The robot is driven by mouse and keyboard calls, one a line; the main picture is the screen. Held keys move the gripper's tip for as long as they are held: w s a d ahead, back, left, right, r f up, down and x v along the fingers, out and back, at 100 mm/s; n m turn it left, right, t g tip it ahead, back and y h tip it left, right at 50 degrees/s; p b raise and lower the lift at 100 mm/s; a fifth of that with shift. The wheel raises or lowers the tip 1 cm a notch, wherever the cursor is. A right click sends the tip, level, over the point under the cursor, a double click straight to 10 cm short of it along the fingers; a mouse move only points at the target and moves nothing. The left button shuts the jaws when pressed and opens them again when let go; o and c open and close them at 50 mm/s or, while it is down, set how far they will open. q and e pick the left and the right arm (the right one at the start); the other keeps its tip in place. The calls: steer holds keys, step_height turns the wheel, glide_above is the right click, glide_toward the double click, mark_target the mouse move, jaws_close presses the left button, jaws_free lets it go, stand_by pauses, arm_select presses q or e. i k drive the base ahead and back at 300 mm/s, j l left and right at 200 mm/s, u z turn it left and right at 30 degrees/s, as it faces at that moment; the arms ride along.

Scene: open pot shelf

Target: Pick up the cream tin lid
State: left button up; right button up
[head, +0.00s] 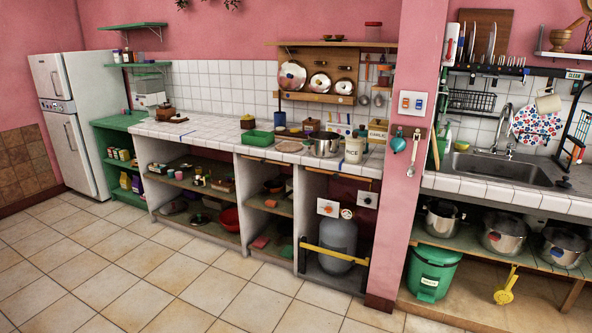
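A cream tin marked RICE (354,151) stands upright on the white tiled counter, just left of the pink pillar. It is small in the head view, and I cannot clearly tell its lid apart from its top rim. A steel pot (324,146) stands close to its left. A box marked GARLIC (378,131) stands behind it to the right. Neither of my grippers shows in the head view.
The tiled counter (213,132) has a green tray (257,139) and a round board (289,147) left of the pot. The pink pillar (405,170) juts out at the right. Round metal lids (292,75) hang above. The tiled floor (130,265) in front is clear.

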mark_target(354, 138)
steer(key=i+j, duration=0.2)
steer(key=i, duration=0.75)
steer(key=i+j+u, duration=0.15)
steer(key=i, duration=0.85)
